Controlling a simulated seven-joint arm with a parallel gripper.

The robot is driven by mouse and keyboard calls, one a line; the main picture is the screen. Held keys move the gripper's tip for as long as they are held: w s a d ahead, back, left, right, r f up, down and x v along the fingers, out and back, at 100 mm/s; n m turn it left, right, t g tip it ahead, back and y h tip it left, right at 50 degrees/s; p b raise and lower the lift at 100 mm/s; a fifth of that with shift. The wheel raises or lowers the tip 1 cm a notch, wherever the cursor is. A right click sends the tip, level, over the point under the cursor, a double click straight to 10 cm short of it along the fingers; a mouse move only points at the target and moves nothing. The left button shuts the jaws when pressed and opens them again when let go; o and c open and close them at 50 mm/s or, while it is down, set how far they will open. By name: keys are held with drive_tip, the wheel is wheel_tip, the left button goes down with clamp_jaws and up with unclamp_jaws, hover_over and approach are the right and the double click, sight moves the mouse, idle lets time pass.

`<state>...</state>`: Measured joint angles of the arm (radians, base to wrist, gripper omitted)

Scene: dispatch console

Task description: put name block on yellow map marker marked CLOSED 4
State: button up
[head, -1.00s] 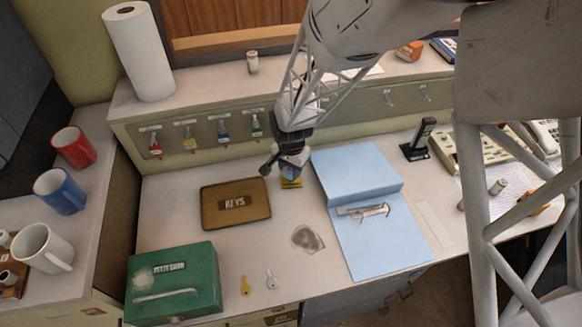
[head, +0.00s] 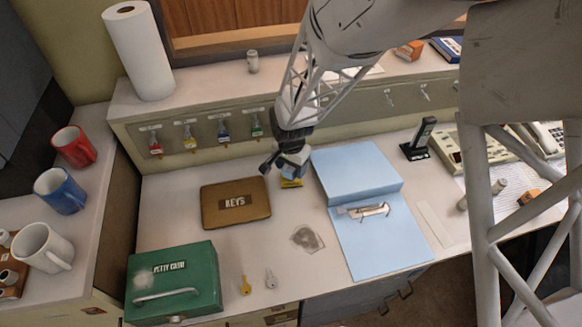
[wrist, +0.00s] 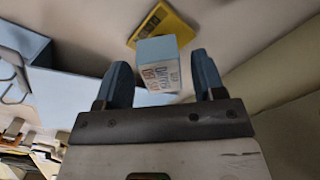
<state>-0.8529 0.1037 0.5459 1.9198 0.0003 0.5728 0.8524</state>
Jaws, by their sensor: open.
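The name block (wrist: 157,77) shows in the wrist view between my open fingers, with a pale blue face and a white lettered face. Gaps show on both sides of it. The yellow map marker (wrist: 165,22) lies just beyond the block and has a dark printed label, too small to read. The block overlaps the marker's near edge in the picture; I cannot tell whether they touch. In the head view the marker (head: 291,184) lies on the desk just below my gripper (head: 284,172), which hides most or all of the block.
A brown KEYS box (head: 236,203) lies left of my gripper, and an open blue folder (head: 378,235) lies close on the right. A green petty cash box (head: 190,262) and two keys are nearer the front. Hooks with tagged keys line the ledge (head: 195,108) behind.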

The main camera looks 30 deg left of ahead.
wheel_tip(320, 180, up, 12)
drive_tip(key=shift+f, duration=0.2)
idle(0.4)
idle(0.6)
drive_tip(key=w+d+r, duration=0.1)
drive_tip(key=d+r, duration=0.4)
drive_tip(key=d, duration=0.5)
drive_tip(key=d+r+t, duration=0.1)
drive_tip(key=d+r, duration=0.4)
drive_tip(key=d, duration=0.4)
drive_tip(key=w+d+r, duration=0.1)
drive_tip(key=d+r, duration=0.4)
drive_tip(key=d, duration=0.5)
drive_tip(key=s+d+r, duration=0.2)
drive_tip(key=s+d, duration=0.6)
drive_tip(key=d, duration=0.2)
drive_tip(key=s+d+r+t, duration=0.1)
drive_tip(key=s+d+r, duration=0.2)
drive_tip(key=s+d, duration=0.4)
drive_tip(key=d, duration=0.4)
drive_tip(key=shift+s+t, duration=0.3)
drive_tip(key=shift+s, duration=0.05)
